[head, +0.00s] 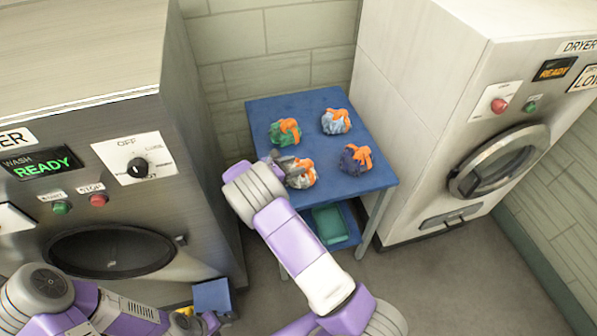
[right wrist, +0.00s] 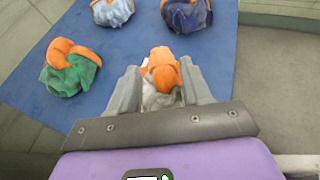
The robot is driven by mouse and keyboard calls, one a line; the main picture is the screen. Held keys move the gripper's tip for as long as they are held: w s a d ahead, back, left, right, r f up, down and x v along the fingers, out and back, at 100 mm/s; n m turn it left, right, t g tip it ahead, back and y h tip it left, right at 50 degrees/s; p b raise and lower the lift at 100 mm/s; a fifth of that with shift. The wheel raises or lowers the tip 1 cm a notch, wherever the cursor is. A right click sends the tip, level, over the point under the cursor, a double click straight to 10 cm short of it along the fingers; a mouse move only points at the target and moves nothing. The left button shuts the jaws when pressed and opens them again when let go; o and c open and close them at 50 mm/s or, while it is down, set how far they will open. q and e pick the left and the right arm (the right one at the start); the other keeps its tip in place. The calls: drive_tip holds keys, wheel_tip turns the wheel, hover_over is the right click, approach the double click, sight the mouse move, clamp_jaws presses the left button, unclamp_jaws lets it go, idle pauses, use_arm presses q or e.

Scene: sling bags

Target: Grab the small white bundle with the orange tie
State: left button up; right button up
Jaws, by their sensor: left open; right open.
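The small white bundle with the orange tie (head: 301,180) sits at the front left of the blue table's top. In the right wrist view the bundle (right wrist: 163,76) lies between the two grey fingers of my right gripper (right wrist: 165,88), its orange tie uppermost. My right gripper (head: 284,163) is open around it, with the fingers on either side; whether they touch it I cannot tell. My left gripper (head: 217,320) is open and low at the bottom left of the head view, far from the bundle and partly hidden.
Green (head: 285,132), light blue (head: 335,121) and dark blue (head: 355,159) bundles, all orange-tied, share the blue table (head: 314,101). A teal tray (head: 330,225) sits on the lower shelf. A washer (head: 120,130) stands left, a dryer (head: 440,110) right.

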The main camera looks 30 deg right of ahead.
sight(299, 165)
drive_tip(key=x, duration=0.4)
drive_tip(key=shift+d+f, duration=0.1)
drive_tip(key=shift+f, duration=0.25)
clamp_jaws()
